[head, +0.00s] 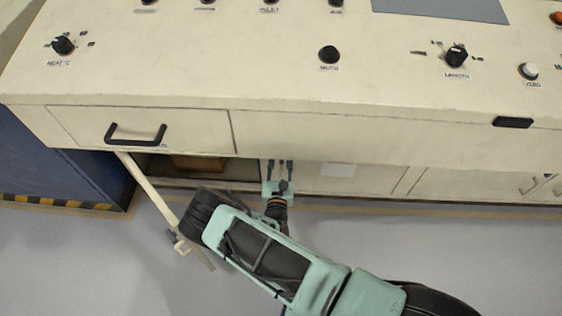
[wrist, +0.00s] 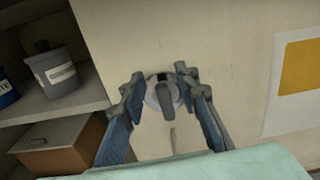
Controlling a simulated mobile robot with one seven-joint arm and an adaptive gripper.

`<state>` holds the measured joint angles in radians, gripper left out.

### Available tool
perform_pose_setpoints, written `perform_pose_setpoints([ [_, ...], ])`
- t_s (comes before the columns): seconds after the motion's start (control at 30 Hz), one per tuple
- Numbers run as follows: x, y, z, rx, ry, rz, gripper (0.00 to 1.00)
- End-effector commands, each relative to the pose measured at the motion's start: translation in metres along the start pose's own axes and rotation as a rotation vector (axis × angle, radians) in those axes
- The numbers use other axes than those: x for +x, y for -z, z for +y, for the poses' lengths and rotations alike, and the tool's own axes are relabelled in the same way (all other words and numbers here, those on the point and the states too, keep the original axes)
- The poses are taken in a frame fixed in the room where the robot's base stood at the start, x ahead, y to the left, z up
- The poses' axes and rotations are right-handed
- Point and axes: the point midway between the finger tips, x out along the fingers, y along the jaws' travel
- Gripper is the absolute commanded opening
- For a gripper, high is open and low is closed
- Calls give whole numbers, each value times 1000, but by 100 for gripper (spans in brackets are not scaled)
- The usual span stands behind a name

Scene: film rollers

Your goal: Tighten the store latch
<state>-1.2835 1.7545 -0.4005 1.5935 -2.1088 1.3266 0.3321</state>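A small latch (wrist: 163,96) sits on the cream panel beside the shelf opening in the wrist view. It has a round light-grey plate and a dark grey lever that stands nearly upright in the picture. My gripper (wrist: 160,75) is open, with one blue-grey finger on each side of the latch. I see gaps between the fingers and the lever; contact with the plate's edge cannot be told. In the head view my gripper (head: 280,168) reaches under the front edge of the console, and the latch is hidden there.
The open shelves hold a grey pot (wrist: 58,75) and a brown box (wrist: 60,145). A paper sheet (wrist: 293,105) is on the panel at right. The console (head: 300,120) overhangs my gripper.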

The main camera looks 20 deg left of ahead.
Motion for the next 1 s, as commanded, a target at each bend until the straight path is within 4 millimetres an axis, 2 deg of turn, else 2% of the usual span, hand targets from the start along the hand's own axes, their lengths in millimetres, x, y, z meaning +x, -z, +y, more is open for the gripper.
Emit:
perform_pose_setpoints([
  [0.03, 0, -11, 1, 1, 0, -2, 29],
  [0.2, 0, -39, -1, 1, 0, 0, 29],
  [0.4, 0, -60, -3, 2, 1, 0, 29],
  [0.57, 0, -66, -3, 2, 1, 0, 29],
  [1.0, 0, -66, -3, 1, 1, 0, 29],
])
